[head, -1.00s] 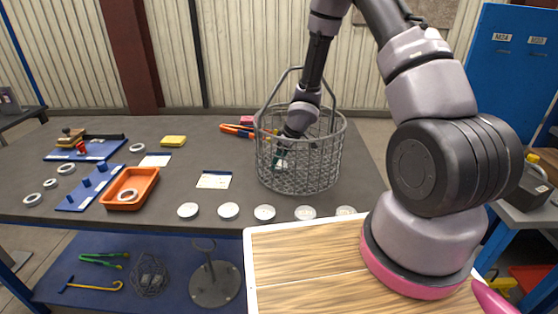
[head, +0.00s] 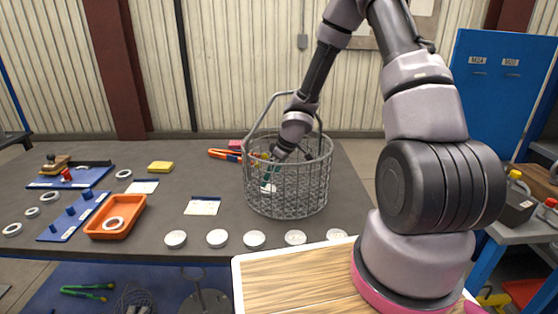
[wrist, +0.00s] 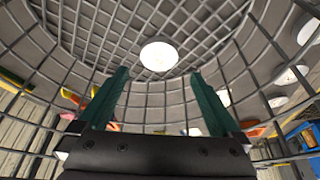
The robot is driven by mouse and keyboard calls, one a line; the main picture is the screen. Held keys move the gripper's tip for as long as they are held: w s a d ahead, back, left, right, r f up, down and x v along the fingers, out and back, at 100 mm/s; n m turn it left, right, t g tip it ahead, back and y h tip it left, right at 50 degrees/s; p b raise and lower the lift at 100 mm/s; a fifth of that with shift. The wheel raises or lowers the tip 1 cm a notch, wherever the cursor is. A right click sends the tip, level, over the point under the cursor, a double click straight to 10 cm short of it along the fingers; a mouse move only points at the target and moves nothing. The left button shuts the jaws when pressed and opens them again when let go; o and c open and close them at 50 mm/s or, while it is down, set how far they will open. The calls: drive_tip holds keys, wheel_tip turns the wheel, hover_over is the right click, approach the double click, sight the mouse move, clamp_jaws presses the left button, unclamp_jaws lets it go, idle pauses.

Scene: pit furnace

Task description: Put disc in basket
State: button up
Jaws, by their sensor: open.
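The wire basket (head: 318,185) stands upright on the dark table, its handle raised. My gripper (wrist: 160,74) reaches down inside it, with its two green fingers apart. In the head view my gripper (head: 270,178) is partly hidden by the basket's mesh. A white disc (wrist: 158,55) lies just past the fingertips, against the basket's mesh bottom, and the fingers do not close on it. The head view shows this disc (head: 268,187) through the wires. Several similar white discs stand in a row along the table's front edge, such as one at the left end (head: 175,239).
An orange tray (head: 140,208) holding a ring lies at left, beside a blue peg board (head: 73,218). Orange-handled pliers (head: 226,155) lie behind the basket. A wooden top (head: 295,280) is in front. The basket's walls and handle surround my gripper.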

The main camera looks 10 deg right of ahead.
drive_tip(key=s+d+r+m+h, duration=0.2)
drive_tip(key=s+d+r+m, duration=0.15)
drive_tip(key=r, duration=0.45)
drive_tip(key=s+d+r+m+t+h, duration=0.1)
drive_tip(key=s+d+r+m+h, duration=0.15)
drive_tip(key=d+r, duration=0.45)
drive_tip(key=s+d+r+m+h, duration=0.1)
drive_tip(key=s+d+r+m, duration=0.2)
drive_tip(key=r, duration=0.7)
drive_tip(key=s+a+r+m+t+y, duration=0.1)
drive_tip(key=s+a+r+m+y, duration=0.1)
drive_tip(key=s+r, duration=0.5)
drive_tip(key=s+a+r+m+t+y, duration=0.2)
drive_tip(key=s+r+m, duration=0.1)
drive_tip(key=s+r, duration=0.4)
drive_tip(key=shift+s+r, duration=0.25)
drive_tip(key=shift+s, duration=0.65)
